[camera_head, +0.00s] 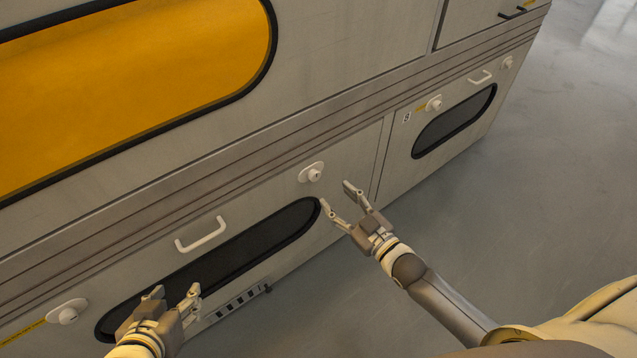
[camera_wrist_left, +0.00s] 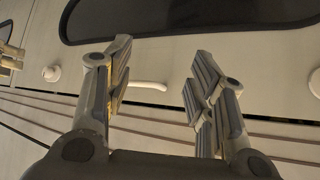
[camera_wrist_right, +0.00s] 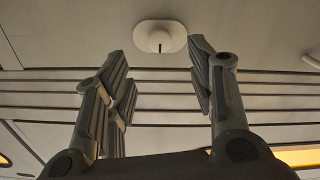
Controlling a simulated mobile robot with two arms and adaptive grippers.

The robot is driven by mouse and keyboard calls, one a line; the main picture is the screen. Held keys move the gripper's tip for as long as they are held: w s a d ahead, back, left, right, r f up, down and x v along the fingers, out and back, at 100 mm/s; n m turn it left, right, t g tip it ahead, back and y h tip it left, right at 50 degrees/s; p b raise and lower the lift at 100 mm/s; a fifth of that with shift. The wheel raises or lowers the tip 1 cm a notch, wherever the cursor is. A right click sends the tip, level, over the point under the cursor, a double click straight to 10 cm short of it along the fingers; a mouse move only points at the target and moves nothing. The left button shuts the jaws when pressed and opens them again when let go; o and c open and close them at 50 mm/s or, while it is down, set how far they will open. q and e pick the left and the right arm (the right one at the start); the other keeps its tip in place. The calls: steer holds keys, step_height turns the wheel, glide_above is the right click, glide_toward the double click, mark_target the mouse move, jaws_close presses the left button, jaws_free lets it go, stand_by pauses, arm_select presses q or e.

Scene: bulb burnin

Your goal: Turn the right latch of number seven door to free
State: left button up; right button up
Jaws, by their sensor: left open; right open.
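The door in front of me (camera_head: 250,205) has a dark oval window and two white round latches; I see no number on it. Its right latch (camera_head: 312,172) is a knob on a pale oval plate. In the right wrist view this latch (camera_wrist_right: 160,37) is centred beyond the fingertips, with a short dark upright mark on the knob. My right gripper (camera_head: 337,193) is open and empty, just right of and below the latch, apart from it. My left gripper (camera_head: 176,291) is open and empty in front of the window's left part. The left latch (camera_head: 68,312) is at lower left.
A white bar handle (camera_head: 201,235) sits above the window. A neighbouring door marked 8 (camera_head: 407,117) is to the right, with its own latches and handle. A large orange window (camera_head: 130,80) is above. Grey floor (camera_head: 545,180) is open at the right.

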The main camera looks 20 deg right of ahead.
mark_target(316, 178)
steer(key=b+x, duration=0.1)
steer(key=x, duration=0.6)
steer(key=shift+f+b, duration=0.15)
steer(key=shift+b, duration=0.2)
steer(key=shift+w+a, duration=0.25)
steer(key=shift+w, duration=0.25)
arm_select(q)
steer(key=w+d+r+t+h, duration=0.1)
steer(key=w+d+r+t, duration=0.1)
steer(key=w+r+t, duration=0.3)
step_height(316, 178, up, 3)
steer(key=shift+w+d+f+t+h, duration=0.2)
steer(key=shift+w+d+t+h, duration=0.15)
steer(key=shift+w, duration=0.2)
arm_select(e)
jaws_close()
